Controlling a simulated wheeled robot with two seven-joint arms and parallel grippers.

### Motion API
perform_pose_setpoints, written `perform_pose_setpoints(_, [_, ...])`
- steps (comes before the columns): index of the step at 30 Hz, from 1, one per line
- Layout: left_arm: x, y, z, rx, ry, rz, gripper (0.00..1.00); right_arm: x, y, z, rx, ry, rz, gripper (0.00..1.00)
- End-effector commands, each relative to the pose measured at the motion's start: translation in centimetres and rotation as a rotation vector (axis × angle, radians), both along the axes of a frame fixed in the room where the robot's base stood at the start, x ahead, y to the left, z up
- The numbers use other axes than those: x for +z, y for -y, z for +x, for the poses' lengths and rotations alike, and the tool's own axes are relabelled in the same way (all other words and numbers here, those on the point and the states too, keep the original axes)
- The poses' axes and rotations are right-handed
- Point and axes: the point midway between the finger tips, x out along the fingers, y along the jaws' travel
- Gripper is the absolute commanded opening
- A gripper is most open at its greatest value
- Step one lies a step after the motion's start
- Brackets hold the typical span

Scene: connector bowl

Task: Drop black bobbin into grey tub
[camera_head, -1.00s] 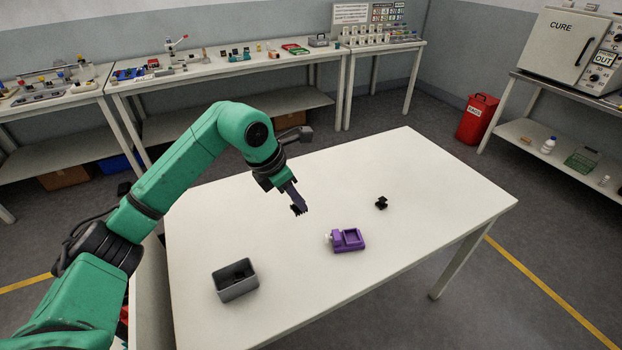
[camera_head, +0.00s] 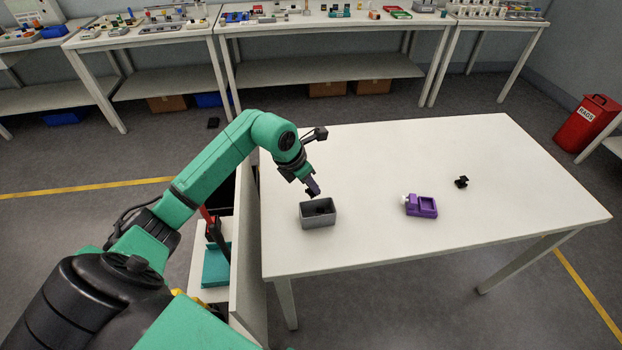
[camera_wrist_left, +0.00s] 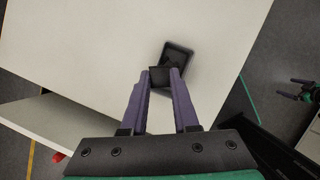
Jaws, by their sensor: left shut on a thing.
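My left gripper (camera_head: 313,189) is shut on a small black bobbin (camera_head: 310,194) at its fingertips. The grey tub (camera_head: 318,220) stands on the white table, with the bobbin just above its back rim. Something dark lies inside the tub. In the left wrist view, the purple fingers hold the bobbin (camera_wrist_left: 159,76), which overlaps the near part of the tub (camera_wrist_left: 180,50). Another small black piece (camera_head: 461,182) sits on the right part of the table.
A purple fixture (camera_head: 422,206) with a white knob stands right of the tub on the table (camera_head: 390,150). The table between tub and fixture is clear. Benches with many parts stand behind, and a red bin (camera_head: 587,125) is at the right.

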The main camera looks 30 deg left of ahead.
Motion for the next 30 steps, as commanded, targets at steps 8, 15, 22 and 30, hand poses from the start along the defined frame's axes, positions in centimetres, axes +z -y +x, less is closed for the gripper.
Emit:
perform_pose_setpoints(8, [-0.1, 0.0, 0.0, -0.001, 0.001, 0.0, 0.44, -0.1, 0.0, -0.3, -0.001, -0.005, 0.0, 1.0])
perform_pose_setpoints(15, [-0.1, 0.0, 0.0, -0.001, 0.0, 0.0, 0.63, -0.1, -0.4, -0.4, -0.003, -0.006, 0.005, 1.0])
perform_pose_setpoints(22, [0.7, -0.2, -0.2, -0.001, 0.004, 0.002, 0.63, -0.5, -0.6, -0.4, -0.003, -0.007, 0.008, 1.0])
perform_pose_setpoints(30, [7.3, -1.5, -2.7, 0.0, 0.008, 0.006, 0.63, -2.5, -0.5, -0.5, -0.003, -0.008, 0.008, 1.0])
